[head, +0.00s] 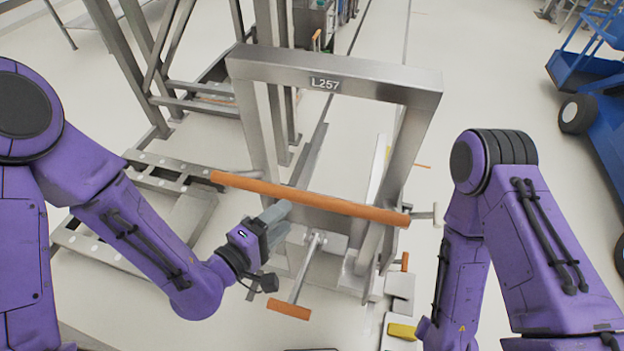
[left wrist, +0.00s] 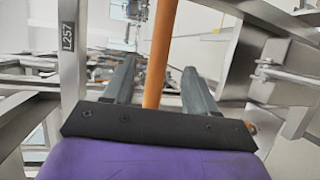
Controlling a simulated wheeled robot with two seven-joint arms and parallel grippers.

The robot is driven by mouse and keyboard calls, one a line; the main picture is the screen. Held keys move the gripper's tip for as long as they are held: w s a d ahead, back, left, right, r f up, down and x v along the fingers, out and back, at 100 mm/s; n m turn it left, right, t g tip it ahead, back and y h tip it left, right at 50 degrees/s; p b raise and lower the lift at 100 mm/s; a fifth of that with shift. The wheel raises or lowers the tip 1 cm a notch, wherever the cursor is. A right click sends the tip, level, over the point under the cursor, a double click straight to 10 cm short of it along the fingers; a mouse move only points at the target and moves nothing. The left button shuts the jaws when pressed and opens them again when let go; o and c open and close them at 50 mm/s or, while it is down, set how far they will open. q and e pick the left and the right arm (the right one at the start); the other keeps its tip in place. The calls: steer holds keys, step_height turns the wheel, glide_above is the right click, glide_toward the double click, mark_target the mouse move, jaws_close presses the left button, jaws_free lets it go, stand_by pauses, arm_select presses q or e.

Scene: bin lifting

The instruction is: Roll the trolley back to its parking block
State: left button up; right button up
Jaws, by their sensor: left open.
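The trolley is a grey metal frame (head: 335,72) marked L257, with a long orange handlebar (head: 310,197) across its front. Below the bar, a lever with an orange end (head: 289,312) sticks out low. My left gripper (head: 277,213) is at the bar, left of its middle. In the left wrist view, the orange bar (left wrist: 165,30) runs between the two open fingers of the gripper (left wrist: 158,82), with a gap on each side. My right arm reaches down at the right; its gripper is out of view. I cannot tell which thing is the parking block.
A metal rack (head: 160,95) with low perforated rails stands at the left. A yellow block (head: 402,331) lies low beside the trolley's front right. A blue cart (head: 590,90) with black wheels stands at the right. Pale floor is clear between the trolley and the blue cart.

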mark_target(312, 194)
arm_select(q)
steer(key=b+x, duration=0.2)
steer(key=x, duration=0.3)
steer(key=shift+d+r+b, duration=0.1)
steer(key=shift+r+b, duration=0.05)
steer(key=shift+b, duration=0.15)
steer(key=p+x, duration=0.1)
steer(key=x, duration=0.3)
steer(key=shift+w+d, duration=0.25)
steer(key=shift+w, duration=0.05)
steer(key=shift+w+d+f, duration=0.2)
steer(key=shift+w+f, duration=0.1)
jaws_close()
